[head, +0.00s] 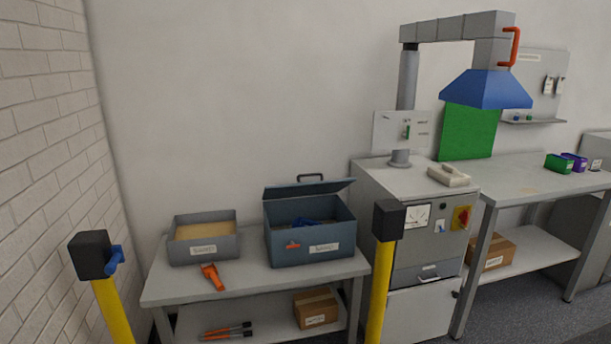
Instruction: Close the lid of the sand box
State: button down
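A blue-grey box (312,246) stands on the right part of a low grey bench. Its lid (308,188), with a dark handle (310,177) on top, is raised at the back and tilted, so the box is open. Something blue (305,222) shows inside it, and the rest of the inside is partly hidden by the front wall. A label and an orange latch-like part (293,245) are on its front. An open grey tray (204,249) with sand-coloured filling stands to its left; I see no lid on it. The label texts are too small to read. My gripper is not in view.
Two yellow posts with black heads, left (90,255) and right (388,220), stand before the bench (256,281). An orange tool (212,276) lies at its front edge. A grey cabinet (425,240) stands close to the right.

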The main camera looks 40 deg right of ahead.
aim_at(322, 187)
jog(key=u, duration=0.15)
jog(key=i, duration=1.05)
jog(key=z, duration=0.15)
